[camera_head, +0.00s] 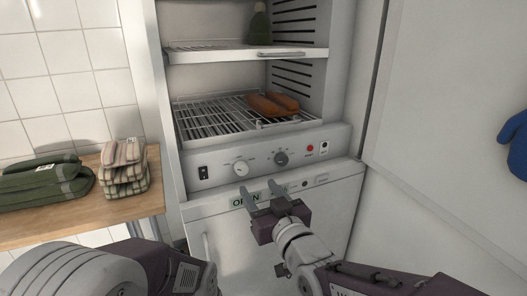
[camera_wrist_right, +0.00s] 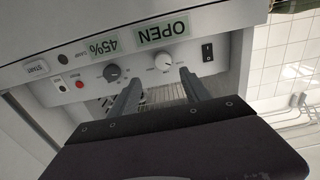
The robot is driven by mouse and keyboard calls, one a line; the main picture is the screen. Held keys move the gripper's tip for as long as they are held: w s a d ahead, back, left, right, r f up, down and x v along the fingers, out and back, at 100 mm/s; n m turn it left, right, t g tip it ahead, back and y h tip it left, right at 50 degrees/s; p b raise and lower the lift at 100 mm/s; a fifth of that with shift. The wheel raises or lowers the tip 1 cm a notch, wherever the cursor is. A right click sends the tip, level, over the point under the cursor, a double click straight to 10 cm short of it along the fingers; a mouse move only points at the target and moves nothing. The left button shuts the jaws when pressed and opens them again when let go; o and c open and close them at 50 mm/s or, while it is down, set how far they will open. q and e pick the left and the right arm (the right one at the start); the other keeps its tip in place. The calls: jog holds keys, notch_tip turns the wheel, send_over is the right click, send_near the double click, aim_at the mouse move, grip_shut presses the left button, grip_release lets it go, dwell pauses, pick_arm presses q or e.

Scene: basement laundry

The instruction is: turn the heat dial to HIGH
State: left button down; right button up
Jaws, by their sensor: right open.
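The control panel (camera_head: 215,171) below the open cabinet carries two round dials. One is a light dial (camera_head: 240,168), and to its right is a dark dial (camera_head: 281,158). The wrist view shows the light dial (camera_wrist_right: 163,62) and the dark dial (camera_wrist_right: 111,72) upside down. Their lettering is too small to read, so I cannot tell which is the heat dial or its setting. My right gripper (camera_head: 258,187) is open and empty in front of the panel, below the dials. In the wrist view its fingertips (camera_wrist_right: 161,76) point toward the light dial, apparently apart from it. My left gripper is out of view.
A black switch (camera_head: 203,172), a red button (camera_head: 309,148) and an OPEN display (camera_head: 245,200) surround the dials. Orange items (camera_head: 272,103) lie on the wire rack (camera_head: 205,120). Folded cloths (camera_head: 123,168) lie on a wooden table (camera_head: 85,213) at left. A door (camera_head: 440,110) stands at right.

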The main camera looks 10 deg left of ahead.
aim_at(243, 172)
jog(key=b+x, duration=0.1)
jog(key=x, duration=0.3)
jog(key=b+x, duration=0.1)
jog(key=x, duration=0.3)
jog(key=shift+s+a+f, duration=0.2)
jog(key=shift+a, duration=0.15)
jog(key=shift+w+a+r, duration=0.1)
jog(key=shift+w+a, duration=0.25)
jog(key=shift+w, duration=0.2)
grip_shut()
